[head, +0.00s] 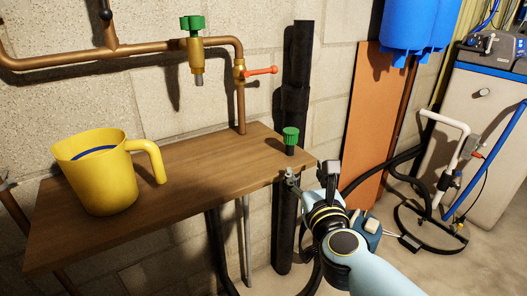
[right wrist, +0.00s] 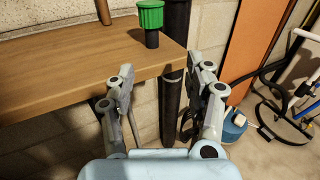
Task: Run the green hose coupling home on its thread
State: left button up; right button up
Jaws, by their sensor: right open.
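A ribbed green coupling (head: 291,137) with a black stub below it stands upright near the right end of the wooden shelf. It also shows in the right wrist view (right wrist: 151,16), beyond my fingers. A second green ribbed piece (head: 192,22) sits on top of a brass fitting (head: 196,55) on the copper pipe, with a grey spout end below. My right gripper (head: 309,178) is open and empty at the shelf's front right corner. In the right wrist view its fingers (right wrist: 163,85) are spread, apart from the coupling. My left gripper is out of view.
A yellow jug (head: 99,180) stands on the left of the wooden shelf (head: 215,172). A red-handled valve (head: 258,71) is on the copper pipe. A black vertical pipe (head: 296,80) stands behind the shelf's right end. The shelf's middle is clear.

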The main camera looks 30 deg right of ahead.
aim_at(292, 141)
jog(key=w+r, duration=0.1)
jog(key=w, duration=0.2)
jog(key=w+d+r, duration=0.1)
jog(key=w, duration=0.2)
jog(key=w+d+r, duration=0.1)
jog(key=w, duration=0.2)
jog(key=shift+w+d, duration=0.2)
jog(key=shift+w, duration=0.05)
jog(key=shift+c, duration=0.8)
grip_shut()
notch_tip(292, 141, up, 8)
jog(key=p, duration=0.7)
jog(key=shift+f, duration=0.2)
